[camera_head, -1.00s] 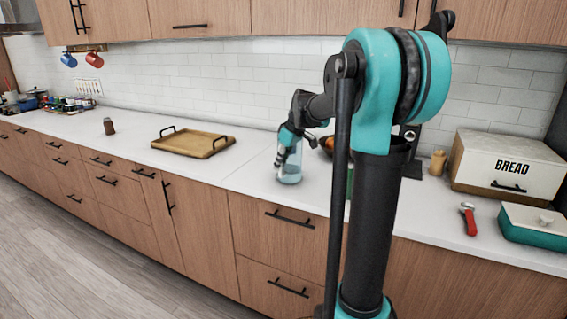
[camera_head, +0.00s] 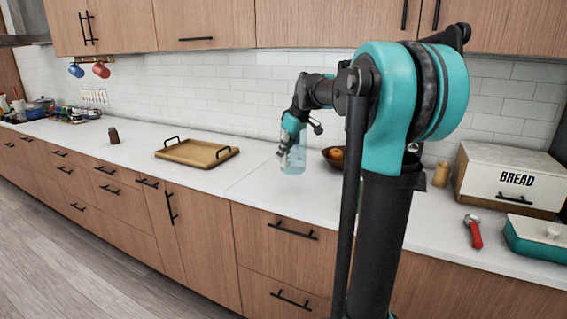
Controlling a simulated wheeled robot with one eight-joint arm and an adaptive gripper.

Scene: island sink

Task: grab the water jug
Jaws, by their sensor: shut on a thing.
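The water jug (camera_head: 296,162) is a clear, bluish see-through vessel near the middle of the picture. My gripper (camera_head: 290,157) comes down on it from above and is shut on it, at its left side. The jug is upright and appears held a little above the white counter, though the exact gap is hard to tell. My gripper's fingers and wrist hide part of the jug's upper half.
A wooden tray (camera_head: 184,153) with black handles lies to the left. A fruit bowl (camera_head: 330,156) stands just right of the jug, partly behind my arm. A bread box (camera_head: 512,178), a red-handled tool (camera_head: 474,233) and a teal dish (camera_head: 534,247) are at the right. Counter between tray and jug is clear.

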